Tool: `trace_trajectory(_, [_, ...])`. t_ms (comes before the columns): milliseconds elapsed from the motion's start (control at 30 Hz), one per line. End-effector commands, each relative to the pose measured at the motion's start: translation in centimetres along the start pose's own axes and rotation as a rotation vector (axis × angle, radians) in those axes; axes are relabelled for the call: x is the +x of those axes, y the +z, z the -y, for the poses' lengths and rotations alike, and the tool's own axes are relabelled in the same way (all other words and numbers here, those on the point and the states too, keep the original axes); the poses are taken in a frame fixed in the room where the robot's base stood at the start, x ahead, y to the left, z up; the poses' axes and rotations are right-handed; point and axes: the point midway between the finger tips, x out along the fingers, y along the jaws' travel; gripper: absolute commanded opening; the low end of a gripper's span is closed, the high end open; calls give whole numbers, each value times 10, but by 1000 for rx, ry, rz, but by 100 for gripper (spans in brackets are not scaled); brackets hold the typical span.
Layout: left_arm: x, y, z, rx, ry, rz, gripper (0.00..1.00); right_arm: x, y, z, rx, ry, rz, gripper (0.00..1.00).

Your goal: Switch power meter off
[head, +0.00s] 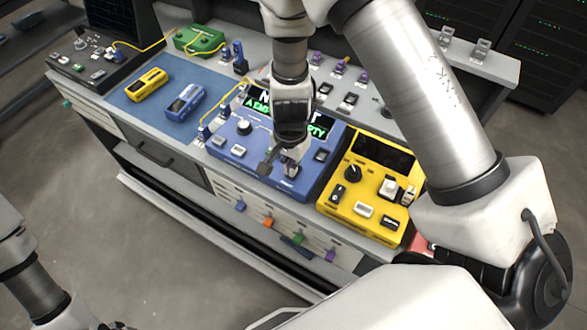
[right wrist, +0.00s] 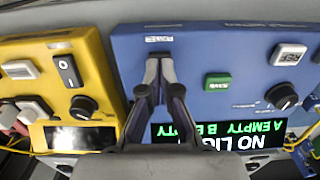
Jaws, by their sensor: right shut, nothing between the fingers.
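The blue console (head: 252,161), which I take to be the power meter, has a lit display (right wrist: 215,134) reading "NO LIGHT, A EMPTY, B EMPTY", partly hidden by my arm in the head view. It has a black knob (right wrist: 283,95), a green button (right wrist: 217,82) and a pale button (right wrist: 289,54). My right gripper (head: 278,167) is shut and empty over its front right part. In the right wrist view the fingertips (right wrist: 159,60) lie just below a small white label (right wrist: 158,39); they hide what is under them, and contact cannot be told.
A yellow console (head: 345,208) with a dark display, a knob and a rocker switch (right wrist: 68,71) stands close on the right. Small yellow (head: 147,85) and blue (head: 185,102) devices lie on a blue mat. A yellow fibre cable runs behind the blue console.

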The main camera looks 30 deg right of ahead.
Motion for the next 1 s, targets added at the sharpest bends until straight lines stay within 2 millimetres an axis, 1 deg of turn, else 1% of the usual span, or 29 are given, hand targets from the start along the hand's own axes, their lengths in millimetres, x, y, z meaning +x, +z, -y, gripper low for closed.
trace_trajectory(1000, [13,0,0,0,0,0,40,15,0,0,0,0,0,0])
